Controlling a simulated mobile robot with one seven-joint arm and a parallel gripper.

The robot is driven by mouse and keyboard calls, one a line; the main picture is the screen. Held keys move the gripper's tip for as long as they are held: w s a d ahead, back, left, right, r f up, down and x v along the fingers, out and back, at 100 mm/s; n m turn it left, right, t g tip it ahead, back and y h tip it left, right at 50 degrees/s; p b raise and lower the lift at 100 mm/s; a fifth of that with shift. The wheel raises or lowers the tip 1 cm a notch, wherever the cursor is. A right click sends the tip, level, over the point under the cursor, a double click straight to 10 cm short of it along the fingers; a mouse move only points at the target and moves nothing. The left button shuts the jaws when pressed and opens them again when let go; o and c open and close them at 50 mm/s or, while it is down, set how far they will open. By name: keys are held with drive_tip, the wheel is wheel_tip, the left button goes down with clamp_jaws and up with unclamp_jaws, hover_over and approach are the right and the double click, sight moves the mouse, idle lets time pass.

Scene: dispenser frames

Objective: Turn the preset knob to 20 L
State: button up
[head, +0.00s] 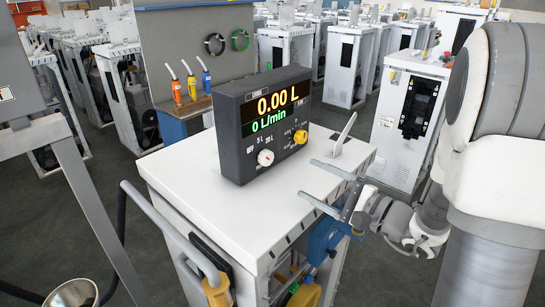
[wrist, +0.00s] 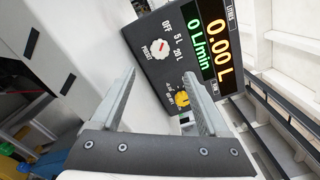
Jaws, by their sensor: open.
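The preset knob (head: 265,157) is white with a red mark, low on the left of the black control box's front face. In the wrist view the preset knob (wrist: 159,46) sits beyond my fingertips, with OFF, 5 L, 20 L and PRESET printed around it. I cannot tell surely which label its red mark points to. The control box (head: 232,140) shows 0.00 L and 0 L/min. My gripper (head: 318,182) is open and empty, to the right of the preset knob and apart from it. In the wrist view my gripper (wrist: 158,75) has both fingers spread below the knob.
A yellow knob (head: 300,137) is right of the preset knob; in the wrist view it is close to the right finger. The box stands on a white cabinet top (head: 195,185). A grey lever (head: 345,130) rises beside it. Blue-and-yellow parts (head: 322,240) hang below my gripper.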

sight(270, 159)
drive_tip(key=p+x, duration=0.2)
drive_tip(key=x, duration=1)
drive_tip(key=shift+w+a+p, duration=0.1)
drive_tip(key=shift+a+p, duration=0.1)
drive_tip(key=shift+p, duration=0.1)
clamp_jaws()
